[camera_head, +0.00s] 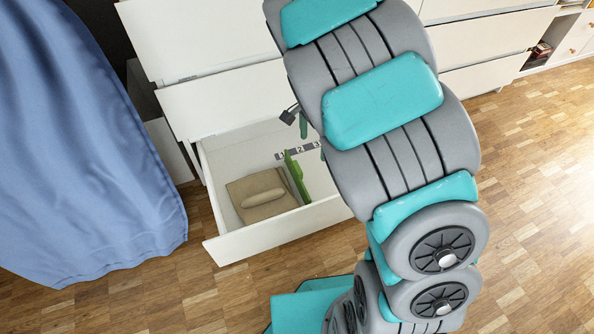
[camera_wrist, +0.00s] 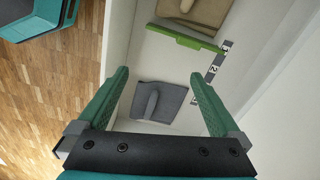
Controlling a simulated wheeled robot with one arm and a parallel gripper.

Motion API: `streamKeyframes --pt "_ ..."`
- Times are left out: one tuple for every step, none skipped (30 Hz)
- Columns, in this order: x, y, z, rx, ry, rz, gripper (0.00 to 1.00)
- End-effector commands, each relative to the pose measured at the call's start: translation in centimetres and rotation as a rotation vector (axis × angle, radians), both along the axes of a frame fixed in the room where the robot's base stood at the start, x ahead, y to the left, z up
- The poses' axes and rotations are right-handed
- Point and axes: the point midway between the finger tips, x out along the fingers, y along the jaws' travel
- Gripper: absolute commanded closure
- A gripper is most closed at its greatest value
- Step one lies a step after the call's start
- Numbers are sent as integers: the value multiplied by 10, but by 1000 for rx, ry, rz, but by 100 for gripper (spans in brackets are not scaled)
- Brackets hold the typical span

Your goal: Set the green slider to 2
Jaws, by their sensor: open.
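The green slider (camera_head: 297,178) is a thin divider bar across the inside of the open white drawer (camera_head: 262,238). In the wrist view the slider (camera_wrist: 186,40) has its right end beside the number strip (camera_wrist: 213,70), closest to the 1 and short of the 2. My gripper (camera_wrist: 158,74) is open and empty, its two green fingers apart over the drawer. The slider lies beyond the fingertips and does not touch them. In the head view my arm hides part of the drawer's right side and most of my gripper.
A brown item with a beige bar (camera_head: 262,195) lies left of the slider. A grey item with a raised bar (camera_wrist: 158,102) lies on its other side, between the fingers in the wrist view. A blue curtain (camera_head: 80,150) hangs at left. Wooden floor (camera_head: 530,190) is clear at right.

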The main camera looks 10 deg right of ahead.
Motion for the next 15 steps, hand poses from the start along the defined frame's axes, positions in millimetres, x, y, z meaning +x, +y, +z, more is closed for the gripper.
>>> streamKeyframes --pt "10 5 -26 -2 2 -33 0" --pt "15 8 -37 0 2 -56 0" --pt "23 13 -50 1 -2 -84 0" --pt "28 17 -58 4 -7 -104 0" --pt "33 20 -66 4 -11 -121 0" --pt "39 24 -77 7 -14 -141 0" --pt "42 27 -83 9 -16 -154 0" --pt "44 29 -89 10 -18 -166 0" --pt "47 32 -94 12 -20 -180 0" --pt "49 34 -98 15 -20 -188 0" --pt "50 35 -100 16 -21 -195 0" --pt "51 36 -103 17 -20 -202 0" --pt "51 37 -105 17 -21 -205 0" --pt "51 38 -106 18 -21 -207 0" --pt "52 38 -108 17 -20 -208 0"
